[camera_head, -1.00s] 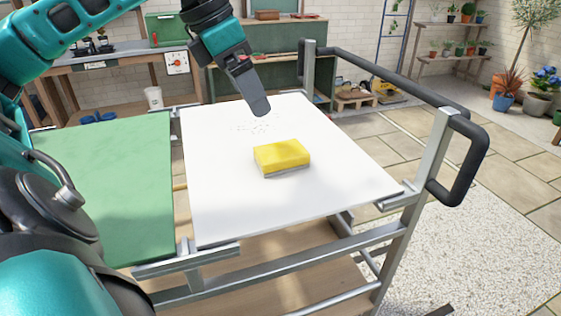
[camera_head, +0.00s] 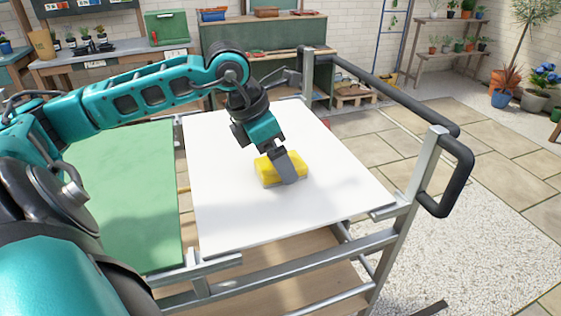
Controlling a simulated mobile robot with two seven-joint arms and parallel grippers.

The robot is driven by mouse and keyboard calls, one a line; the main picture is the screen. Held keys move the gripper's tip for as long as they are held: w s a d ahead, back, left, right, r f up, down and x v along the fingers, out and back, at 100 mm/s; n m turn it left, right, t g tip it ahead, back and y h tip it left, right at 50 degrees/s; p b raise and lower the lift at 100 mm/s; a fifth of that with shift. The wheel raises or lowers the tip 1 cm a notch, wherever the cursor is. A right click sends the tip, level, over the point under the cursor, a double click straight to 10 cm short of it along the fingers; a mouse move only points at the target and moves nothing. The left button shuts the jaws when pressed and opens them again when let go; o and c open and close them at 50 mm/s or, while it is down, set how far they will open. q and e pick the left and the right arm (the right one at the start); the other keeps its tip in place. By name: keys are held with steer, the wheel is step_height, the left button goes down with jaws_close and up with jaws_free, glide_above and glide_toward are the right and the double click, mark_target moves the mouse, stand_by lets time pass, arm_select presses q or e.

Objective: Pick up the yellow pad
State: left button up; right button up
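The yellow pad (camera_head: 298,160) has a yellow top and a grey underside. It lies on the white board (camera_head: 230,215) of the cart. My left gripper (camera_head: 286,176) points down over the pad, and its near finger covers part of the pad's front side. The far finger is hidden, so I cannot tell whether it is closed on the pad. My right gripper is out of view.
A green board (camera_head: 125,195) lies to the left of the white one. A metal rail with a black handle (camera_head: 455,180) stands along the cart's right side. The white board around the pad is clear.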

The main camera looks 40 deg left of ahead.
arm_select(q)
steer(key=shift+w+d+f, duration=0.1)
steer(key=shift+w+f, duration=0.05)
steer(key=shift+f, duration=0.2)
steer(key=shift+f+b, duration=0.25)
steer(key=shift+b, duration=0.15)
stand_by(0.3)
steer(key=shift+c, duration=0.2)
steer(key=c, duration=1)
